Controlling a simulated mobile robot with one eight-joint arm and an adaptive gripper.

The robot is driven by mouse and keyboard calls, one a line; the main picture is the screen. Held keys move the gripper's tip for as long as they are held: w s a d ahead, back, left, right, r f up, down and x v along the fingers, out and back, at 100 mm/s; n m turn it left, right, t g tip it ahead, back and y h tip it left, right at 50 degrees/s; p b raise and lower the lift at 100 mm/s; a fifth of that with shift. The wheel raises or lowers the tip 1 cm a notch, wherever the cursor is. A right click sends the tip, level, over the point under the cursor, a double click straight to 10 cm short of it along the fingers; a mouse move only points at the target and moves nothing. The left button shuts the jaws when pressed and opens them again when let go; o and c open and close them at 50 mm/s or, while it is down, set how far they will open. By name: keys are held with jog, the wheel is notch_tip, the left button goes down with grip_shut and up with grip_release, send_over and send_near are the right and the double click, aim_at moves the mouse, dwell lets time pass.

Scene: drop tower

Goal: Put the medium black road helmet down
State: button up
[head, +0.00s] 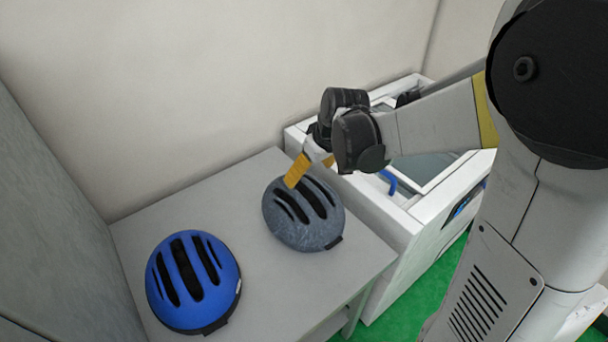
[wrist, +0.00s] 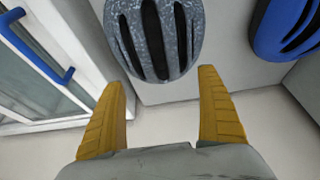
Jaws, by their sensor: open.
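A dark grey speckled helmet (head: 288,228) with black vent slots rests on the grey table, upright; no plainly black helmet shows. In the wrist view this helmet (wrist: 185,50) lies just beyond the fingertips, at the top middle. My gripper (head: 308,172) is at the helmet's far edge in the head view, with one yellow finger over that edge. In the wrist view the two yellow fingers (wrist: 162,85) are spread wide with nothing between them. Whether a finger touches the helmet cannot be told.
A blue helmet (head: 193,281) stands on the table (head: 165,210) to the left of the grey one. A white glass-topped cabinet (head: 395,215) with a blue handle (head: 389,183) adjoins on the right. Walls close in behind and at left. Bare tabletop lies between the helmets.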

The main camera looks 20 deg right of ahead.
jog(key=s+a+r+m+t, duration=0.1)
jog(key=s+r, duration=0.2)
jog(key=s, duration=0.3)
jog(key=s+a+r+m+t+h, duration=0.1)
jog(key=s+r, duration=0.2)
jog(key=s, duration=0.3)
jog(key=s+a+r+m, duration=0.1)
jog(key=s+r, duration=0.2)
jog(key=s, duration=0.3)
jog(key=shift+s+r+m+t+p, duration=0.3)
jog(key=shift+r+t+p, duration=0.05)
jog(key=shift+t, duration=0.05)
